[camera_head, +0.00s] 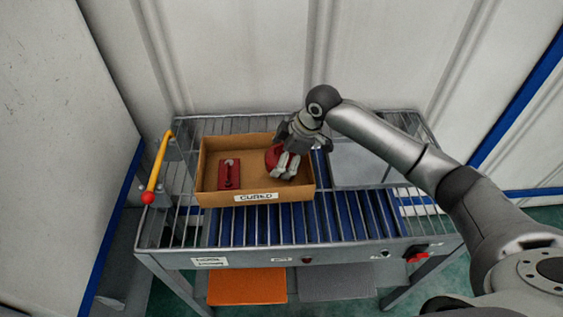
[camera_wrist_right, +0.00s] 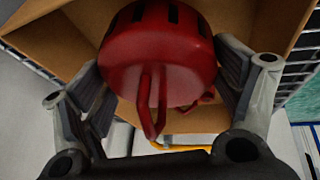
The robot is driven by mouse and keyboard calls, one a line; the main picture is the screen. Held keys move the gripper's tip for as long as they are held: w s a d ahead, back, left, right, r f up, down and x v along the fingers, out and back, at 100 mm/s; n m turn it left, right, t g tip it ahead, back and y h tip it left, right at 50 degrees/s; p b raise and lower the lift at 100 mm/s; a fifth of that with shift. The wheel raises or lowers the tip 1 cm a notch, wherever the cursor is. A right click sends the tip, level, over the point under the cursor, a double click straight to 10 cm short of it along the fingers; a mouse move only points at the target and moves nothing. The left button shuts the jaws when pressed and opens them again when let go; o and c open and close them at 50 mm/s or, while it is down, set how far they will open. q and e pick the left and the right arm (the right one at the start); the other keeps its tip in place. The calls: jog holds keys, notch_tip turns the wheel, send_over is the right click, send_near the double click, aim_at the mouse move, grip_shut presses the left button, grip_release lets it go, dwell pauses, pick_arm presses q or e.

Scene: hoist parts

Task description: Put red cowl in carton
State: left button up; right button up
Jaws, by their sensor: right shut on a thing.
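The red cowl (camera_head: 271,156) is a round red piece gripped by my right gripper (camera_head: 287,167) at the right part of the carton (camera_head: 217,200). The carton is an open brown box with a label reading "CURED" on its front. In the right wrist view the cowl (camera_wrist_right: 158,55) sits between the two fingers of my right gripper (camera_wrist_right: 165,95), with the carton's brown walls (camera_wrist_right: 235,22) around it. I cannot tell whether the cowl touches the carton floor. My left gripper is not in view.
A flat red part with a dark piece on it (camera_head: 229,174) lies in the carton's left half. The carton stands on a roller conveyor (camera_head: 300,228) with blue rollers. A grey tray (camera_head: 357,165) is right of it. A yellow lever with a red knob (camera_head: 157,167) stands at left.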

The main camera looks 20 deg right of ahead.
jog(key=f+p, duration=0.1)
jog(key=f, duration=0.2)
jog(key=shift+w, duration=0.2)
jog(key=shift+f, duration=0.25)
jog(key=shift+f, duration=0.15)
jog(key=o, duration=1)
jog(key=shift+d+r, duration=0.1)
jog(key=shift+r, duration=0.2)
jog(key=b+v, duration=0.1)
jog(key=v, duration=1)
jog(key=shift+s+r, duration=0.15)
jog(key=shift+r, duration=0.2)
